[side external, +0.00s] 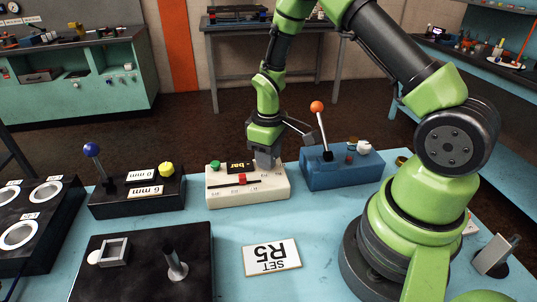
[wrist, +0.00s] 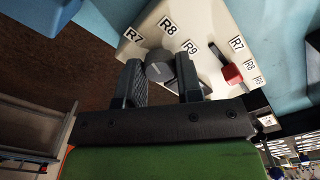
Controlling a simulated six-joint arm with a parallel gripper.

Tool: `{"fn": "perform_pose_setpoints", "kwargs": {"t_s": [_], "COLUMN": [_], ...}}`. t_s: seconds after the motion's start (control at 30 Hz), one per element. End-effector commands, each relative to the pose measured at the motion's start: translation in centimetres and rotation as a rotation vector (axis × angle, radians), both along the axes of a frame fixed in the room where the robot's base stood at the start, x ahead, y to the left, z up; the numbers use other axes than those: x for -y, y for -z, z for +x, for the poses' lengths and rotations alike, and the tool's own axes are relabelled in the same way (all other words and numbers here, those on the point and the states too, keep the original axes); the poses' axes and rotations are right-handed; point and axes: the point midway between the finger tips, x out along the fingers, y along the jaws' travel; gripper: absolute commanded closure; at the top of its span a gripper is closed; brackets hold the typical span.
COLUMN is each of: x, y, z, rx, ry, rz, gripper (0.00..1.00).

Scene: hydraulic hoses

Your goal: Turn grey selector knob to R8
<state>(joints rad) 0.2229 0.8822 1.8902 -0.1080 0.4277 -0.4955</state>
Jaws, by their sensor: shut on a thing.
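The cream control box (side external: 248,187) sits on the blue table, and my gripper (side external: 266,160) points down over its back right part. In the wrist view the grey selector knob (wrist: 160,67) is between my two fingers (wrist: 160,82), which are shut on it. Printed labels R7 (wrist: 133,35), R8 (wrist: 168,25) and R9 (wrist: 189,47) fan out around the knob on the cream face. The fingers hide part of the knob, and I cannot tell which label it points to.
The same box has a red slider (wrist: 232,74) beside its own R7, R8, R9 labels, and a green button (side external: 215,165). A blue box with an orange-tipped lever (side external: 317,107) stands close on the right. A black box (side external: 138,196) is left. A card reading "SET R5" (side external: 271,257) lies in front.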

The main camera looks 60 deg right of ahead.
Motion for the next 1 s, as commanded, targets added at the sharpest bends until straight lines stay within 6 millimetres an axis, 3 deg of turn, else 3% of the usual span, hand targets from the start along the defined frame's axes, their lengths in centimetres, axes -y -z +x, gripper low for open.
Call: {"fn": "perform_pose_setpoints", "kwargs": {"t_s": [0.5,1.0], "x": [0.06,0.07], "y": [-0.08,-0.1], "z": [0.06,0.06], "rx": [0.003,0.003], "ry": [0.459,0.674], "rz": [-0.001,0.0], "gripper": [0.91,0.91]}}
